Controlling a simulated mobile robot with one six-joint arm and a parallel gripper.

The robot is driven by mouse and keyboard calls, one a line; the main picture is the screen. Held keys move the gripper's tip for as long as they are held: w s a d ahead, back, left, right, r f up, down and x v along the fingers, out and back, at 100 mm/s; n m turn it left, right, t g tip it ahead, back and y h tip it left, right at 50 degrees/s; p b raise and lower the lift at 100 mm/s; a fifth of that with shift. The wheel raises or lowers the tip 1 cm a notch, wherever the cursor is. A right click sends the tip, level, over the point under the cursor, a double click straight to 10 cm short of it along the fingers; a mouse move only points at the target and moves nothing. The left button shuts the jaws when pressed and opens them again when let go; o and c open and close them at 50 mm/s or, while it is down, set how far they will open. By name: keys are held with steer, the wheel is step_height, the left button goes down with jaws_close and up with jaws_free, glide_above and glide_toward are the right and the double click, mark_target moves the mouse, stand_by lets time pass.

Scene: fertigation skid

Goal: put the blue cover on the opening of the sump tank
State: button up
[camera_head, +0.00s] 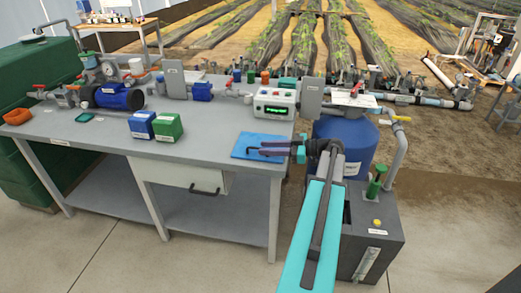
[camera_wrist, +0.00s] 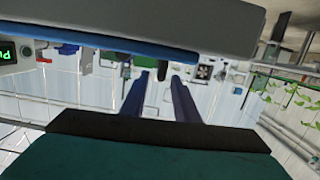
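The blue cover (camera_head: 241,154) lies flat on the grey bench top near its right front corner. A dark handle (camera_head: 249,150) rises from it. In the wrist view, which looks upside down, the cover is a thin blue strip (camera_wrist: 85,48) along the bench edge. My gripper (camera_head: 264,149) reaches level over the cover from the right. In the wrist view my gripper (camera_wrist: 160,76) has its fingers apart, with the dark handle close to the fingertips; I cannot tell whether it is between them. The dark grey sump tank (camera_head: 383,246) stands on the floor at right, with a dark opening (camera_head: 347,211) partly behind my arm.
A control box (camera_head: 275,103) with a green display stands behind the cover. A blue vessel (camera_head: 341,134) and grey pipe (camera_head: 398,150) stand behind the tank. A green-handled part (camera_head: 376,182) rises from the tank top. Blue and green boxes (camera_head: 167,127) stand farther left.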

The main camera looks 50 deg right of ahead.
steer(key=b+v, duration=0.1)
steer(key=v, duration=0.6)
steer(key=shift+s+d, duration=0.15)
steer(key=shift+s, duration=0.2)
steer(key=shift+o, duration=0.4)
steer(key=f+b, duration=0.1)
steer(key=s+d+f+t+y+b, duration=0.1)
steer(key=shift+s+d+f+b, duration=0.15)
steer(key=shift+s+b, duration=0.05)
steer(key=shift+b, duration=0.1)
steer(key=shift+p+x, duration=0.5)
steer(key=shift+x, duration=3.8)
steer(key=shift+w, duration=0.1)
